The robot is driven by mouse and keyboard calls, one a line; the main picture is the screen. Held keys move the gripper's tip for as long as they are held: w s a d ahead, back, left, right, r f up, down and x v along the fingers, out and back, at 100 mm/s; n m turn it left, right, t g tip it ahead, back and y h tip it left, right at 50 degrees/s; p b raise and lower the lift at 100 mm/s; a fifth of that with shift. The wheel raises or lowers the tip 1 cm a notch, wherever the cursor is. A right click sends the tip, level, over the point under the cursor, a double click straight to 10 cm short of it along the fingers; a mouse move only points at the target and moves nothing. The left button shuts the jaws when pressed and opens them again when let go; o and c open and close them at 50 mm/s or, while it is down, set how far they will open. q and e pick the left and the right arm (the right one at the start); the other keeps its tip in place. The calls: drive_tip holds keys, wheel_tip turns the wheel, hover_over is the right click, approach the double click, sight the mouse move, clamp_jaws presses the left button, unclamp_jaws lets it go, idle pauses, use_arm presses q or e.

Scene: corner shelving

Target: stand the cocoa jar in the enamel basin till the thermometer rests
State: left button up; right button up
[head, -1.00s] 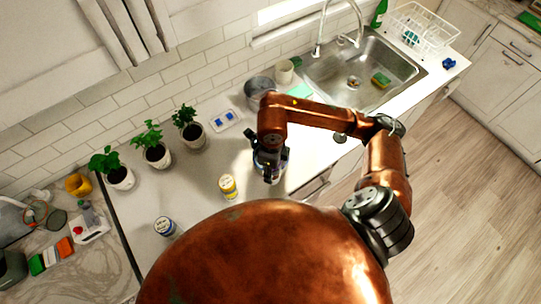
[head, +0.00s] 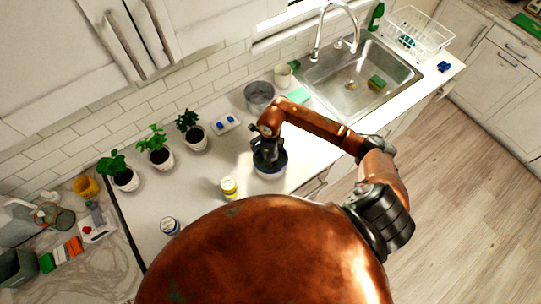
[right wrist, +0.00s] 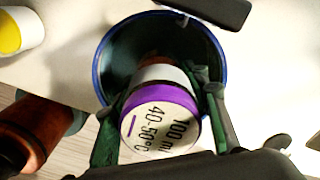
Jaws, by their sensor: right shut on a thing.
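My right gripper (head: 267,157) is over the blue-rimmed basin (head: 271,175) on the counter. In the right wrist view, the gripper (right wrist: 160,112) is shut on a jar with a purple-edged lid (right wrist: 160,122) marked "100 ml 40-50°C". The jar's lower part reaches within the outline of the basin (right wrist: 108,92). I cannot tell whether it touches the basin's floor. The arm hides the jar in the head view. No thermometer can be made out for certain. My left gripper is not in view.
A yellow-labelled jar (head: 229,187) stands left of the basin, and a blue-and-white jar (head: 170,227) nearer the front. Potted plants (head: 158,152) line the wall. A metal pot (head: 259,95) stands behind, near the sink (head: 355,80). Counter between jars and plants is clear.

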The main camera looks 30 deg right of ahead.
drive_tip(key=shift+f, duration=0.1)
drive_tip(key=shift+f, duration=0.15)
drive_tip(key=shift+f, duration=0.1)
drive_tip(key=o, duration=1.4)
drive_tip(key=shift+w+r, duration=0.1)
drive_tip(key=shift+r, duration=0.3)
wheel_tip(320, 180, up, 10)
drive_tip(key=b, duration=0.3)
drive_tip(key=shift+r, duration=0.2)
drive_tip(key=shift+r+b, duration=0.35)
drive_tip(key=shift+r, duration=0.25)
